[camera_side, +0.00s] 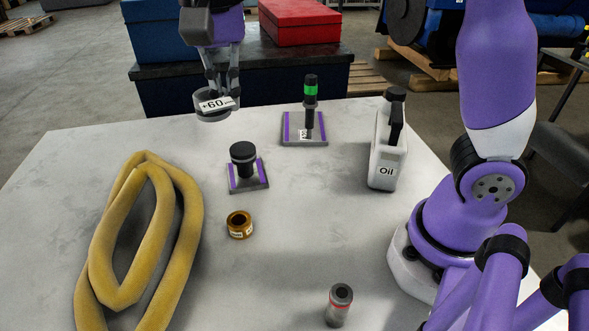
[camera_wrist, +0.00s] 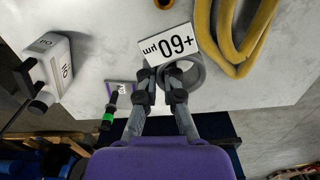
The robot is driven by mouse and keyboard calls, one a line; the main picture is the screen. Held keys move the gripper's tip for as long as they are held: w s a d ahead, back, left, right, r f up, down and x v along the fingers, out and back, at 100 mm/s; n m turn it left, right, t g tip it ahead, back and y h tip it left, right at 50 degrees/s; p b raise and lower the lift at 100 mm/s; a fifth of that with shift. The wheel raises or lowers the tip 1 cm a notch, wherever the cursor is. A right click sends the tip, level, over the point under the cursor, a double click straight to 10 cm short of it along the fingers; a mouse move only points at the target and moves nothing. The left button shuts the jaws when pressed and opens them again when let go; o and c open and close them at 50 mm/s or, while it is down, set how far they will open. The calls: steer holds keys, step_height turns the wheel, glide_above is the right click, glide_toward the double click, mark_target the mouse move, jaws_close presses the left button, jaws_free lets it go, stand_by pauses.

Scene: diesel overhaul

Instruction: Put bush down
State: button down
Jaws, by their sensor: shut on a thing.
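My gripper (camera_side: 219,84) is shut on a grey ring-shaped bush (camera_side: 211,117) with a white tag marked "+60". It holds the bush in the air near the far edge of the table (camera_side: 320,225), apart from the things around it. In the wrist view, the gripper (camera_wrist: 160,84) grips the wall of the bush (camera_wrist: 194,80); the tag hides part of the ring. A smaller bronze bush (camera_side: 240,225) stands on the table nearer the side camera.
A black-capped post on a purple-striped plate (camera_side: 250,184) stands near the held bush. A green-banded tool (camera_side: 311,90) stands on another plate (camera_side: 290,140). An oil can (camera_side: 384,155), yellow hose (camera_side: 190,215) and grey cylinder (camera_side: 338,308) are also on the table. The middle is clear.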

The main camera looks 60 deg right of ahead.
steer(key=w+d+m, duration=0.2)
steer(key=d+m, duration=0.8)
steer(key=d, duration=0.6)
steer(key=s+d+m, duration=0.3)
steer(key=d+m, duration=0.3)
steer(key=d, duration=0.2)
steer(key=s+d+m, duration=0.3)
steer(key=d+m, duration=0.2)
steer(key=d, duration=0.3)
step_height(320, 180, down, 11)
steer(key=s+d+f, duration=0.1)
steer(key=d+f, duration=0.1)
steer(key=d, duration=0.1)
steer(key=s+d+f, duration=0.2)
steer(key=d, duration=0.1)
steer(key=s+d+f, duration=0.1)
steer(key=d+f, duration=0.1)
steer(key=d, duration=0.2)
steer(key=shift+s+f, duration=0.15)
steer(key=shift+f, duration=0.2)
steer(key=shift+s+d+f, duration=0.15)
steer(key=shift+d+f, duration=0.05)
steer(key=shift+d, duration=0.05)
steer(key=shift+d+f, duration=0.1)
steer(key=shift+f, duration=1.9)
steer(key=shift+f, duration=0.15)
